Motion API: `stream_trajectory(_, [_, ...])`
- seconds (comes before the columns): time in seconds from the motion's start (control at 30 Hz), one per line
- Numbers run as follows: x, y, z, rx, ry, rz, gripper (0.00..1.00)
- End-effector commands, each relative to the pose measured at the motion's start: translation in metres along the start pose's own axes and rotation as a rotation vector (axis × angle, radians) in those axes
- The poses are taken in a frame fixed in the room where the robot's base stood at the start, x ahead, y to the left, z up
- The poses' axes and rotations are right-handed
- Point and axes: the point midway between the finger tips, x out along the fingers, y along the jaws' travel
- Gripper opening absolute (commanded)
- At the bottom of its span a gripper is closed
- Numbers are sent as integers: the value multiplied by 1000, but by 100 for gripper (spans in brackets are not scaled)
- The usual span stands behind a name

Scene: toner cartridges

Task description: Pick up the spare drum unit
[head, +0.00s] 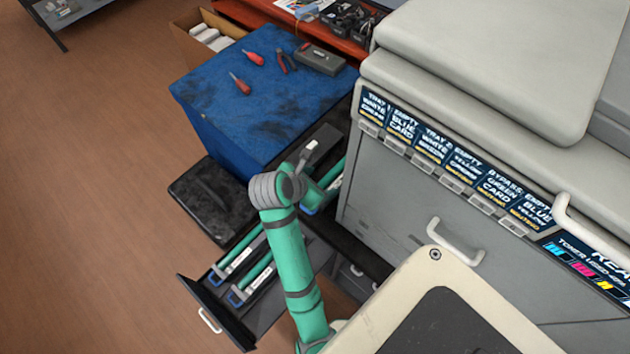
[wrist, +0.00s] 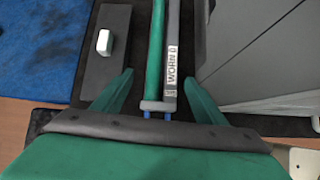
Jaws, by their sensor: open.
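My gripper (wrist: 160,76) is open in the wrist view, with one green finger on each side of a drum unit (wrist: 157,50). This unit has a green roller, a grey frame and blue pins at its near end. Its partly visible label reads "WORN D". I cannot tell how far the fingers are above it. In the head view my gripper (head: 318,188) is over the dark surface beside the printer and hides part of that unit. Two similar units, a farther one (head: 240,252) and a nearer one (head: 252,282), lie in an open drawer; their labels are unreadable.
The grey printer (head: 400,190) stands close on the right. A blue-covered table (head: 215,95) holds tools at the back left. A dark block with a white knob (wrist: 104,42) lies left of the unit. The open drawer (head: 207,318) juts out at lower left.

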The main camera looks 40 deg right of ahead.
Motion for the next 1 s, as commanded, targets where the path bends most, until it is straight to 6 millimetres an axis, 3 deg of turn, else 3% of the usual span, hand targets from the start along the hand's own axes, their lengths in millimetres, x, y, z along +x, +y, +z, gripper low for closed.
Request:
stream_trajectory(0.27, [6,-2,2,-77,31,-35,66])
stream_trajectory(1.0, [90,-5,-1,-74,30,-32,66])
